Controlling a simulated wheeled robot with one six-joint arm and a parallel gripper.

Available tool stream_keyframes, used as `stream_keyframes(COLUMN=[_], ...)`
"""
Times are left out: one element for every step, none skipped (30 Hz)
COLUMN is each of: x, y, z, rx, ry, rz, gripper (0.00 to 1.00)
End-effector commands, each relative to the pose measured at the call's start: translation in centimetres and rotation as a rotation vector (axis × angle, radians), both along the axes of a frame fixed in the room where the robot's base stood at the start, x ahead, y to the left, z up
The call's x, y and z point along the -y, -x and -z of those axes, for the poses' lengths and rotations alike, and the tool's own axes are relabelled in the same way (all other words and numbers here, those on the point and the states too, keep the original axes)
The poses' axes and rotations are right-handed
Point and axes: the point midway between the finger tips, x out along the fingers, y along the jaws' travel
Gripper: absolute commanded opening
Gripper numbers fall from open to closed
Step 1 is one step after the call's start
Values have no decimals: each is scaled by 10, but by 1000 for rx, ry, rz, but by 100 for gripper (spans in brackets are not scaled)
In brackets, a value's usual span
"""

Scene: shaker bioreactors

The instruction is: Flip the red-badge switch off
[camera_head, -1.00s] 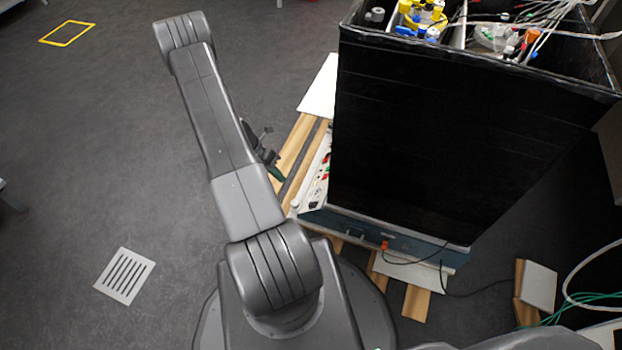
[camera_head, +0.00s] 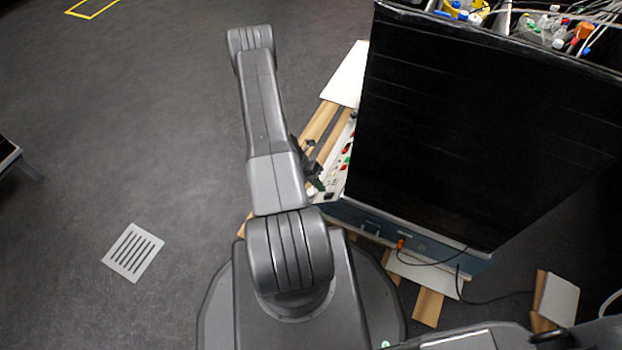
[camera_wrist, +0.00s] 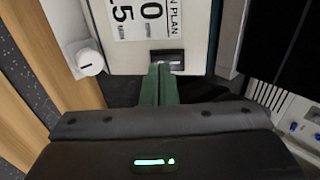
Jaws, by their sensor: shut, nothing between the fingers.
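My gripper (camera_wrist: 158,84) has its two green fingers together, with nothing between them. In the wrist view the fingertips are just below a black rocker switch (camera_wrist: 167,58) set in a pale panel; whether they touch it I cannot tell. No red badge shows around this switch in the wrist view. In the head view my gripper (camera_head: 318,185) is small and partly hidden by my arm, beside the white control panel (camera_head: 332,181). Red and green spots show on that panel, too small to tell which is the badge.
A white round knob (camera_wrist: 90,61) sticks out left of the switch. A large black box (camera_head: 470,130) with bottles and tubes stands on the blue-grey shaker base (camera_head: 430,248). Wooden slats (camera_head: 318,122) lie beside it. The floor at left is open.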

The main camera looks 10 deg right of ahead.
Motion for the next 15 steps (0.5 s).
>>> stream_keyframes(x=[3, 5, 6, 7, 8, 8, 8, 9, 9, 9, 9, 8, 8, 8, 8], y=[3, 4, 5, 5, 5, 6, 6, 6, 6, 6, 6, 6, 6, 6, 6], z=[7, 8, 10, 11, 12, 12, 12, 12, 12, 12, 12, 12, 12, 12, 12], rx=[-2, -2, -1, -1, -1, 0, 0, 0, 0, 0, 0, 0, 0, 0, 0], ry=[0, 0, 1, 1, 1, 0, 0, 0, 0, 0, 0, 0, 0, 0, 0], rz=[0, 1, 1, 1, 0, 0, 0, 0, 0, 0, 0, 0, 0, 0, 0], gripper=[0, 0, 0, 0, 0, 0, 0, 0, 0, 0, 0, 0, 0, 0, 0])
